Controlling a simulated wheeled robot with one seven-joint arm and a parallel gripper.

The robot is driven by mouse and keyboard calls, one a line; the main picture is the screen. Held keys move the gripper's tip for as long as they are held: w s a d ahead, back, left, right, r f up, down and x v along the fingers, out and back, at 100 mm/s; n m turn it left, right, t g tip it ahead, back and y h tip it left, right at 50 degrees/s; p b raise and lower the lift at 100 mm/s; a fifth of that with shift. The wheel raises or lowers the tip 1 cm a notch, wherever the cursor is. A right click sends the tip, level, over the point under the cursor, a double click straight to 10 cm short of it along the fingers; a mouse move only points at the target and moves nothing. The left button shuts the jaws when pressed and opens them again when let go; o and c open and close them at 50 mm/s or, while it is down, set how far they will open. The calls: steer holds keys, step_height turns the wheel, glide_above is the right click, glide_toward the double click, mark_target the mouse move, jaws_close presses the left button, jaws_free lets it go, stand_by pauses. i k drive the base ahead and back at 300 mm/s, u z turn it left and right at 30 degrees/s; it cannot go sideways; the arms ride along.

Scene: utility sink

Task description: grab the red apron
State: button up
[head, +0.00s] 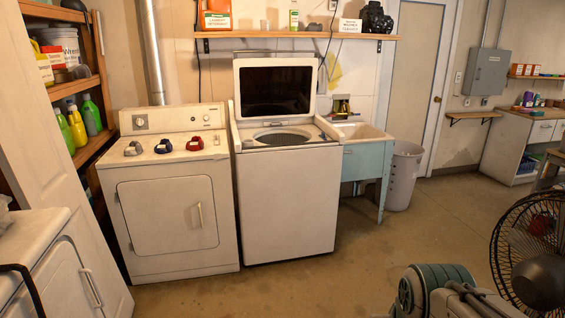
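A small dark red bundle (194,144), which looks like the red apron, lies on top of the white dryer (172,205), toward the right of its top. Part of my arm shows at the bottom right, well away from the dryer. My gripper's fingers are not in view.
A washer (286,200) with its lid raised stands right of the dryer. A utility sink (362,140) and a grey bin (403,175) stand farther right. A black fan (535,255) is at the right edge. A white door panel (60,150) stands at left. Floor before the machines is clear.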

mark_target(197, 144)
steer(key=u, duration=0.2)
steer(key=i, duration=1.6)
steer(key=u, duration=0.6)
steer(key=i, duration=1.6)
steer(key=u, duration=0.4)
steer(key=i, duration=1)
steer(key=u, duration=0.1)
